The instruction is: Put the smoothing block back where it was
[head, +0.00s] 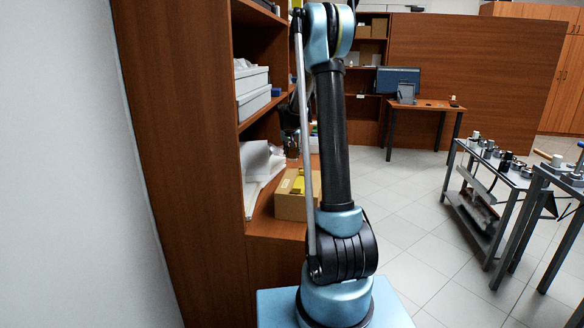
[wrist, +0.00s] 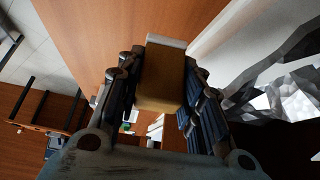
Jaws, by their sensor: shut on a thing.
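The smoothing block, which I take to be the tan-brown block (wrist: 160,80) with a pale strip along its top edge, is in the middle of the wrist view. My gripper (wrist: 163,74) is shut on it, with dark jointed fingers on its left and right sides. The block's lower end is partly hidden among the fingers. In the head view my arm stands in front of the wooden shelf unit (head: 180,150). Dark parts, perhaps of my gripper, show behind the arm near the shelf opening, but the block cannot be made out there.
The shelf unit holds pale boxes (head: 252,92), crumpled white sheets (head: 262,160) and a cardboard box (head: 291,206) with something yellow in it. A white wall (head: 60,160) is close on the left. Metal benches (head: 490,170) stand right. Tiled floor (head: 410,215) between is clear.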

